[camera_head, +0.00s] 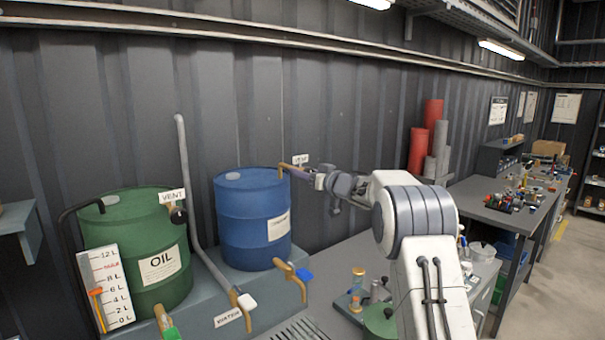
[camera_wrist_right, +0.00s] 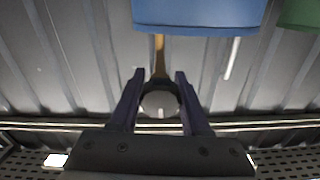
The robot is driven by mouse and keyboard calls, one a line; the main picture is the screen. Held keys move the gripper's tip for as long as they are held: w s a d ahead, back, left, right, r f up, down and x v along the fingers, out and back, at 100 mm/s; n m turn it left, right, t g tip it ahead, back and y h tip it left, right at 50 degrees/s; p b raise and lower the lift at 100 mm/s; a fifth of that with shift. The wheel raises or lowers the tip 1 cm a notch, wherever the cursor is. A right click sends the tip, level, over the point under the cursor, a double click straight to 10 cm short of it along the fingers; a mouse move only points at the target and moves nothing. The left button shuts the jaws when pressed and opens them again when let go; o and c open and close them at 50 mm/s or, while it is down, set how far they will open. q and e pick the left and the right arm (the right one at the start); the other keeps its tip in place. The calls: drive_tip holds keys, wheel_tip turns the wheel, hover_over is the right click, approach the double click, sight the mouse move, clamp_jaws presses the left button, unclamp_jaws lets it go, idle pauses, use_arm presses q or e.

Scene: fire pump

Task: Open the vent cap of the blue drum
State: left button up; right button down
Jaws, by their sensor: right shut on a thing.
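My right gripper (camera_head: 305,174) is at the end of this pipe. In the wrist view its two dark fingers (camera_wrist_right: 160,78) are shut on the round grey vent cap (camera_wrist_right: 160,103), one on each side. In the head view the gripper largely hides the cap. My left gripper is not in view.
A green oil drum (camera_head: 140,240) with its own vent tag (camera_head: 172,196) stands to the left. A grey pipe (camera_head: 187,180) rises between the drums. Brass valves (camera_head: 286,268) jut out in front. The corrugated wall is close behind; a cluttered bench (camera_head: 500,205) stands right.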

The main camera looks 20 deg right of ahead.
drive_tip(key=n+b, duration=0.1)
drive_tip(key=n, duration=0.4)
drive_tip(key=shift+n, duration=0.3)
drive_tip(key=n+b, duration=0.2)
drive_tip(key=n, duration=0.3)
drive_tip(key=shift+f, duration=0.15)
drive_tip(key=n+b, duration=0.3)
drive_tip(key=n, duration=0.3)
drive_tip(key=shift+n, duration=0.4)
drive_tip(key=n+b, duration=0.2)
drive_tip(key=n, duration=0.3)
drive_tip(key=shift+n+b, duration=0.3)
drive_tip(key=shift+n, duration=0.1)
drive_tip(key=shift+c, duration=1.8)
unclamp_jaws()
